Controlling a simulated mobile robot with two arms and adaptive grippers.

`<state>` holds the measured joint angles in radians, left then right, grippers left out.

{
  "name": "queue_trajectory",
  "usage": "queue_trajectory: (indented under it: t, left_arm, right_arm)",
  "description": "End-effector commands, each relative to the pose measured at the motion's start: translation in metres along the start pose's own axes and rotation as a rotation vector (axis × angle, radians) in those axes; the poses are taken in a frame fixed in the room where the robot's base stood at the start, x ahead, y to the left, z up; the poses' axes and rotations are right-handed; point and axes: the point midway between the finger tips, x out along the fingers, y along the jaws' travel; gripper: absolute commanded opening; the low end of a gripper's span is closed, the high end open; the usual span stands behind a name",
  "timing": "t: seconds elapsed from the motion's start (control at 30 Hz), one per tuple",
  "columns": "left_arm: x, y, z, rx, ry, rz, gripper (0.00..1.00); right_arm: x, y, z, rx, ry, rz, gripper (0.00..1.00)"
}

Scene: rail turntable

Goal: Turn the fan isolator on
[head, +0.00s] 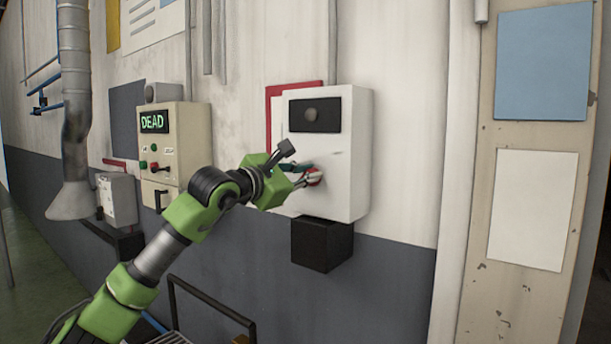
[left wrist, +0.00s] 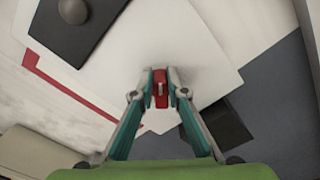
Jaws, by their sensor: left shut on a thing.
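The fan isolator is a white wall box (head: 345,150) with a black panel and a grey round knob near its top. A red handle (head: 315,177) sits on its front face, partly hidden by my gripper. My left gripper (head: 306,176) reaches it from the left and is shut on it. In the left wrist view, the red handle (left wrist: 160,90) stands between the two fingertips of my left gripper (left wrist: 160,94), and the white box front (left wrist: 215,55) lies behind. The switch position is hard to tell. My right gripper is not in view.
A beige control box (head: 188,125) with a green "DEAD" display hangs further left, with a small grey box (head: 118,195) beyond it. A black box (head: 322,243) sits under the isolator. A dark rail (head: 210,305) stands low in front of the wall.

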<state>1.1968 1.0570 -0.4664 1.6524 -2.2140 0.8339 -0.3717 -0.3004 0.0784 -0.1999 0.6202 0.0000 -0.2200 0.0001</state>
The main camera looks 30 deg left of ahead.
Motion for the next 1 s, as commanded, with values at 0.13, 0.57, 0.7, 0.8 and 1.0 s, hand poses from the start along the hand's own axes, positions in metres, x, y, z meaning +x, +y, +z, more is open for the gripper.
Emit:
queue_trajectory:
  t: [0.13, 0.57, 0.7, 0.8, 1.0]
  left_arm:
    - [0.000, -0.004, -0.001, 0.141, -0.001, 0.000, 0.00]
    - [0.000, -0.011, -0.004, 0.542, 0.000, 0.000, 0.00]
    - [0.000, -0.013, -0.005, 0.653, 0.000, 0.000, 0.00]
    - [0.000, -0.015, -0.006, 0.720, 0.000, -0.001, 0.00]
    - [0.000, -0.016, -0.007, 0.819, 0.000, -0.001, 0.00]
  right_arm:
    - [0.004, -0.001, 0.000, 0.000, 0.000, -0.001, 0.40]
    - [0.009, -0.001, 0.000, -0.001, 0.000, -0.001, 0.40]
    - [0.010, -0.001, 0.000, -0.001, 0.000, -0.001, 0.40]
    - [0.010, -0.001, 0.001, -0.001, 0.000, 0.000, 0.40]
    - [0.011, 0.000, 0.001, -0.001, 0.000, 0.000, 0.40]
